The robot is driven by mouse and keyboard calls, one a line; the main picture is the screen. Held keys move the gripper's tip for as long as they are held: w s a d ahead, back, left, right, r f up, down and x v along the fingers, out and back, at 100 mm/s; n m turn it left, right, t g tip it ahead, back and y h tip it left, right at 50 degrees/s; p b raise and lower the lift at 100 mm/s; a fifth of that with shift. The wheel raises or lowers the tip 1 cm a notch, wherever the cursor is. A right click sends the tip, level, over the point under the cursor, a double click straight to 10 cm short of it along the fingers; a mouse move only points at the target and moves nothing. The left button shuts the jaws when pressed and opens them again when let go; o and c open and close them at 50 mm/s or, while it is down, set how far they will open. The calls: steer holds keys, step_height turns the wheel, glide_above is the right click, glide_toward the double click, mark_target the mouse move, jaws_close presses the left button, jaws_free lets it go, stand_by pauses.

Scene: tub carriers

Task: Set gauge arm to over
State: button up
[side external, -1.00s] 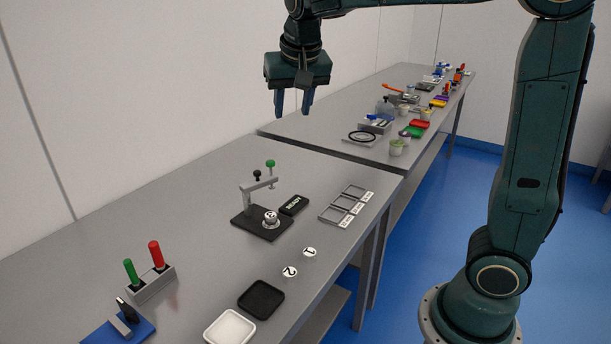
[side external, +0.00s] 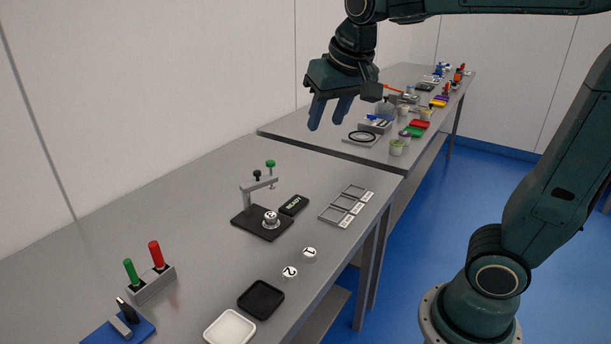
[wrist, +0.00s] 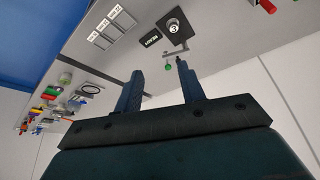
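The gauge has a black base (side external: 248,226) with a grey post. A grey gauge arm (side external: 259,185) reaches from the post, with a green knob (side external: 270,164) near its free end and a black knob (side external: 257,175). A white-topped puck (side external: 271,216) stands on the base; in the wrist view the puck (wrist: 173,28) reads 3. There the gauge arm (wrist: 176,49) lies to one side of the puck. My gripper (side external: 328,126) is open and empty, high above the bench and beyond the gauge. Both fingers also show in the wrist view (wrist: 159,68).
A black READY block (side external: 294,205) sits beside the gauge base. A three-slot grey rack (side external: 335,215), pucks 1 (side external: 310,252) and 2 (side external: 290,272), black (side external: 261,299) and white trays (side external: 229,329), and a holder (side external: 153,284) with red and green pegs share the bench. A second bench stands behind.

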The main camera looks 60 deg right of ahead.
steer(key=shift+c, duration=0.2)
steer(key=shift+w, duration=0.1)
steer(key=c, duration=0.7)
steer(key=shift+w, duration=0.35)
jaws_close()
steer(key=w+d+f+n, duration=0.1)
steer(key=w+d+f, duration=0.2)
steer(key=w, duration=0.5)
steer(key=w+d+f+n+y, duration=0.1)
steer(key=w+d+f, duration=0.2)
steer(key=w, duration=0.5)
steer(key=w+d+f+n, duration=0.1)
steer(key=w+d+f, duration=0.2)
steer(key=w, duration=0.5)
steer(key=shift+w+d+n+g+y, duration=0.15)
steer(key=shift+d+n+g+y, duration=0.25)
steer(key=shift+d, duration=0.35)
